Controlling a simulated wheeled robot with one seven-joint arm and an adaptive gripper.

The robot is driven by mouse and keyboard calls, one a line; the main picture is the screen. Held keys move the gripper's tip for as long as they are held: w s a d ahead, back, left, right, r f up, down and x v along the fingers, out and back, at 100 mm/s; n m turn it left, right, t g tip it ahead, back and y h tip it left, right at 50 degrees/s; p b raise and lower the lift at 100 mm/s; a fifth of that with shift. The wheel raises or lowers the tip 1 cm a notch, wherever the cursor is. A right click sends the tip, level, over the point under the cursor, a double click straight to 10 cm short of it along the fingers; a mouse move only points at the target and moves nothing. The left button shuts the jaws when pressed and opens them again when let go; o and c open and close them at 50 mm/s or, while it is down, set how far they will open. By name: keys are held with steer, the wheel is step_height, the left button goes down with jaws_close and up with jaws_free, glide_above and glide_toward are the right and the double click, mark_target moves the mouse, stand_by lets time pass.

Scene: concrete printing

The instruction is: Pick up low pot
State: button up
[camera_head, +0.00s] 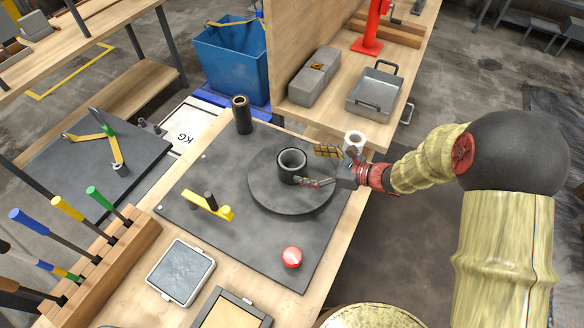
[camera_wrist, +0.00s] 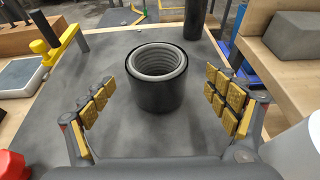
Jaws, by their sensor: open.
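The low pot (camera_head: 292,166) is a short black cylinder with a grey ribbed inside, open at the top. It stands upright on a round dark disc (camera_head: 263,192) on the grey mat. In the wrist view the pot (camera_wrist: 157,94) is in the middle, a little beyond the fingertips. My gripper (camera_head: 318,168) is at the right side of the pot with its fingers spread. In the wrist view my gripper (camera_wrist: 160,103) shows yellow padded fingers on the left and right, apart from the pot, with nothing between them at the tips.
A tall black cylinder (camera_head: 242,115) stands at the mat's back edge. A yellow lever (camera_head: 208,206) and a red button (camera_head: 291,257) are on the mat. A white cylinder (camera_head: 354,141) shows just behind my gripper. A metal tray (camera_head: 374,95) and grey block (camera_head: 315,77) are beyond.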

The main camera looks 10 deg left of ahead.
mark_target(284, 159)
steer(key=x, duration=0.2)
steer(key=b+x, duration=0.1)
steer(key=x, duration=0.3)
steer(key=shift+s+a+r+b, duration=0.15)
steer(key=shift+a+r+b, duration=0.1)
steer(key=shift+r+b, duration=0.1)
steer(key=shift+c, duration=1.1)
steer(key=shift+r, duration=0.15)
steer(key=c, duration=1.6)
